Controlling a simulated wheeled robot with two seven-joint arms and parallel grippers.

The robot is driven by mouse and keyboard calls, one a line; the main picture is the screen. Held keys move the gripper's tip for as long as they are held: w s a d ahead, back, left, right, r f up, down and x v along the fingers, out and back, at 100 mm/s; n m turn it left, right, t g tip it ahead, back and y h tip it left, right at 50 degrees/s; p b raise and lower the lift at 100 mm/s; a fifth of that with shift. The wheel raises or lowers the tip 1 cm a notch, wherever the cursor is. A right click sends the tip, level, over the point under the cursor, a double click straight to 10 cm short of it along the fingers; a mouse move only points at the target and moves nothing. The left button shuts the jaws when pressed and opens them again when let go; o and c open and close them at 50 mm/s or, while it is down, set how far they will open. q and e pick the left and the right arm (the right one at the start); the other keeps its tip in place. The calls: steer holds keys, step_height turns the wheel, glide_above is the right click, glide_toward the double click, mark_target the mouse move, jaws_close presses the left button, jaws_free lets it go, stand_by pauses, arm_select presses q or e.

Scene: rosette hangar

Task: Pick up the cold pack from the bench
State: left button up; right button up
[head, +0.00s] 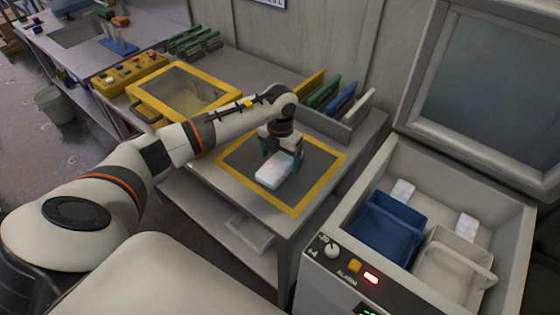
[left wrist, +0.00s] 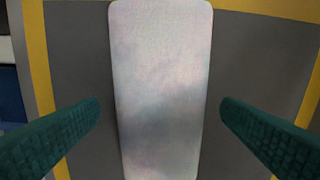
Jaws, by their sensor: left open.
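The cold pack (head: 273,171) is a white, rounded slab. It lies on a dark grey square with a yellow border on the bench (head: 232,88). My left gripper (head: 281,165) points down over it, with green fingers on either side. In the left wrist view the pack (left wrist: 160,90) fills the middle, between the two open fingers (left wrist: 160,125). A gap shows between each finger and the pack, so the gripper is open and not touching it there. My right gripper is not in view.
An open chest (head: 514,222) at the right holds a blue bin (head: 388,226), a white bin (head: 452,262) and white packs. Coloured upright panels (head: 340,98) stand behind the yellow-bordered square. A yellow-framed clear-lidded box (head: 183,92) sits to its left.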

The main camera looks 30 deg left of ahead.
arm_select(q)
steer(key=shift+f, duration=0.65)
steer(key=shift+r, duration=0.1)
steer(key=c, duration=1.3)
